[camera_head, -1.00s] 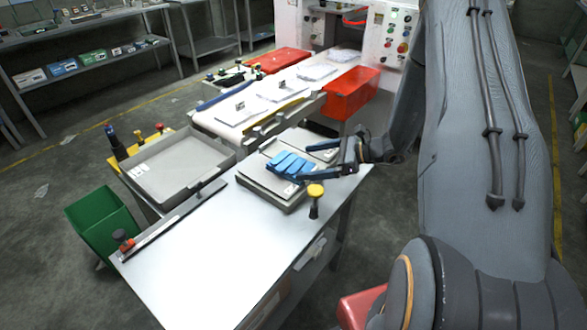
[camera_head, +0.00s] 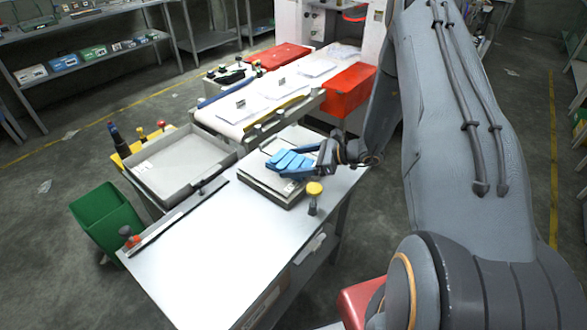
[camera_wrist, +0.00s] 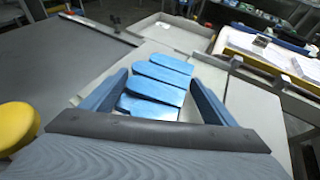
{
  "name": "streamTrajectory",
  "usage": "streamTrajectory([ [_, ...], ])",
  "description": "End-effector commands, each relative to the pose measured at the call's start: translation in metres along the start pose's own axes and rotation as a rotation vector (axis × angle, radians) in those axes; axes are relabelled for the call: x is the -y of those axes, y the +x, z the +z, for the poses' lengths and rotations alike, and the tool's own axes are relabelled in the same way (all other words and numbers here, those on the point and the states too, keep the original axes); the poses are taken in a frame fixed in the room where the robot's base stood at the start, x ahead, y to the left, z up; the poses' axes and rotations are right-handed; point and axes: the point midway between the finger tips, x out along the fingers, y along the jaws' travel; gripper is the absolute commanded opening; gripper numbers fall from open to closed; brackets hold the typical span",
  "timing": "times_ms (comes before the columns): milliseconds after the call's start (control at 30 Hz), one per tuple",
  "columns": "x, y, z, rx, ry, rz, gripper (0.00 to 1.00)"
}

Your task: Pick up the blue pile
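The blue pile (camera_head: 290,162) is several overlapping flat blue pieces on the grey pad (camera_head: 256,184) at the table's far end. In the wrist view the pile (camera_wrist: 156,84) lies fanned out between the two blue-sided fingers of my gripper (camera_wrist: 158,79). The fingers are spread apart, one along the left side of the pile and one along the right. In the head view my gripper (camera_head: 304,158) reaches the pile from the right, low over the pad. The near edge of the pile is close to the gripper's dark bar. Finger contact is unclear.
A yellow-topped knob (camera_head: 314,190) stands close beside the pad and shows near in the wrist view (camera_wrist: 16,126). A grey tray (camera_head: 180,165) lies left, a green bin (camera_head: 106,215) beyond the table edge, a conveyor (camera_head: 240,113) behind. The metal table's (camera_head: 215,255) front is clear.

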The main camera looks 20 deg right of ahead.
Motion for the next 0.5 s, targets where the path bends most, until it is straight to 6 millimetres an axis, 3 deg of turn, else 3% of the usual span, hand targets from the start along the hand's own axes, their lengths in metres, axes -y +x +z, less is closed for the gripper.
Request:
streamTrajectory([
  [33, 0.0000, -0.0001, -0.0001, 0.000, 0.000, 0.000, 0.70],
  [133, 0.0000, -0.0001, -0.0002, -0.001, 0.000, 0.000, 0.53],
  [500, 0.0001, -0.0004, 0.0002, -0.001, 0.000, 0.000, 0.49],
])
